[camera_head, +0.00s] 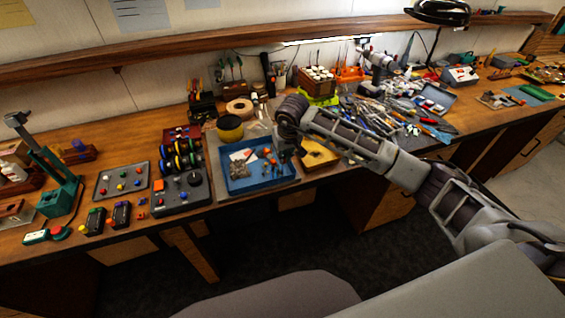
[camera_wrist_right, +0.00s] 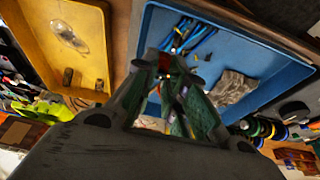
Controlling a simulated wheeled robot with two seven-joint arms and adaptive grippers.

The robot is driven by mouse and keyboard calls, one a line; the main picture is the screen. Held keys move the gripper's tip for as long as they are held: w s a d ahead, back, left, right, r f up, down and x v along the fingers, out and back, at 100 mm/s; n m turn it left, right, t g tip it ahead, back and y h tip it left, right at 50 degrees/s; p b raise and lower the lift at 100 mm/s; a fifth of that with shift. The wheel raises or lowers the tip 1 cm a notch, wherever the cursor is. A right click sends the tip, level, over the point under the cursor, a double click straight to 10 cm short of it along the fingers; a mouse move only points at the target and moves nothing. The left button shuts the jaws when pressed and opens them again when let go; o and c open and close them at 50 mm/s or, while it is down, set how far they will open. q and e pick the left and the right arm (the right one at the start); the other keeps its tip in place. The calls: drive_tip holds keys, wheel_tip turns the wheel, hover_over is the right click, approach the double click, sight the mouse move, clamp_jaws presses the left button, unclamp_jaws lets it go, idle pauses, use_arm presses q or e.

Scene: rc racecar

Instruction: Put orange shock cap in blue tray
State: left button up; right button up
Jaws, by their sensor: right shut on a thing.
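The blue tray (camera_head: 232,188) lies near the bench's front edge in the head view. It holds a white packet, small orange pieces (camera_head: 267,152) and dark bits. Its blue floor (camera_wrist_right: 225,50) fills much of the right wrist view, with blue rods and a clear bag on it. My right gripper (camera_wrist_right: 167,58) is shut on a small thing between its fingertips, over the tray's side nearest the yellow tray. The fingers mostly hide that thing, so I cannot tell its colour or whether it is the orange shock cap. My left gripper is out of view.
A yellow tray (camera_head: 318,160) sits right beside the blue tray; it also shows in the wrist view (camera_wrist_right: 62,75). A dark stand with coloured wheels (camera_head: 182,196) is at the left. Tools (camera_head: 385,118) crowd the bench at the right. The floor in front is clear.

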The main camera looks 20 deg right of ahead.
sight(284, 172)
drive_tip(key=shift+f, duration=0.6)
drive_tip(key=shift+f, duration=0.1)
drive_tip(key=shift+f+p, duration=0.5)
drive_tip(key=shift+f, duration=0.85)
clamp_jaws()
drive_tip(key=shift+s+f, duration=0.3)
drive_tip(key=shift+f, duration=0.35)
drive_tip(key=o, duration=0.8)
unclamp_jaws()
drive_tip(key=shift+w+f, duration=0.1)
drive_tip(key=shift+c, duration=0.2)
drive_tip(key=shift+w, duration=0.15)
drive_tip(key=shift+r, duration=0.25)
